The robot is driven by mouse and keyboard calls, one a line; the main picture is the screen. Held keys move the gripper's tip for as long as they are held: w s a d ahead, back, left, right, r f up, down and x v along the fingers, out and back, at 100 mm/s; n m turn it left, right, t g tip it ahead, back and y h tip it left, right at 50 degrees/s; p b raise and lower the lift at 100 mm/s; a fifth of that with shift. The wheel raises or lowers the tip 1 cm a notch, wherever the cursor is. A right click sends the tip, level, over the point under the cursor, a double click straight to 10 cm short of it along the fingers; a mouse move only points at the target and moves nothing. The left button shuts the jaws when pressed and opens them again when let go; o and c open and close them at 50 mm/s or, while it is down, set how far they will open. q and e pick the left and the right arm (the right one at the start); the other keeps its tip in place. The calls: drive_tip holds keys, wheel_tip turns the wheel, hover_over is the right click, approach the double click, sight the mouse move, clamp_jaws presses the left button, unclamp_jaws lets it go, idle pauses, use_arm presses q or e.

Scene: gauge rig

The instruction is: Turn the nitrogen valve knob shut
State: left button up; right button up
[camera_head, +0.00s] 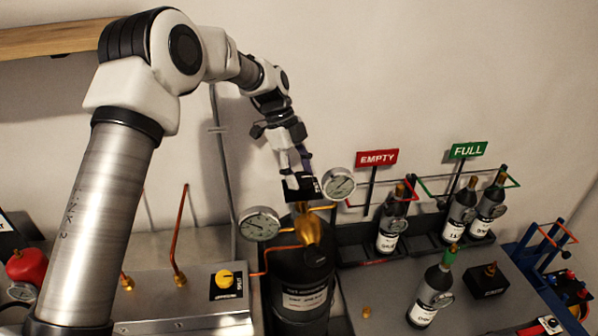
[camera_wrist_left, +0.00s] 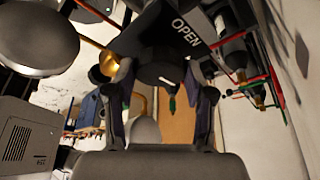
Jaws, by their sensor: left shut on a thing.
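The black cylinder (camera_head: 303,275) stands upright at the bench front with a brass regulator (camera_head: 310,232) on top. A black plate (camera_head: 301,188) sits above the regulator. In the left wrist view, the plate reads OPEN (camera_wrist_left: 187,33), and a dark round valve knob (camera_wrist_left: 160,72) sits in front of it. My left gripper (camera_head: 297,168) reaches down to the plate from above. It is shut on the knob, with a finger on each side in the wrist view (camera_wrist_left: 158,88). In the head view the gripper hides the knob. My right gripper is not in view.
Round gauges (camera_head: 339,184) (camera_head: 260,223) flank the regulator closely. A loose bottle (camera_head: 430,295) and a black box (camera_head: 483,279) are at right. A yellow knob (camera_head: 224,279) is at left.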

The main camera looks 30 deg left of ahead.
use_arm(q)
drive_tip(key=shift+s+f, duration=0.1)
drive_tip(key=shift+f, duration=0.05)
drive_tip(key=o, duration=1)
drive_tip(key=shift+o, duration=0.8)
drive_tip(key=shift+d, duration=0.1)
drive_tip(key=v, duration=1.2)
drive_tip(key=shift+d, duration=0.1)
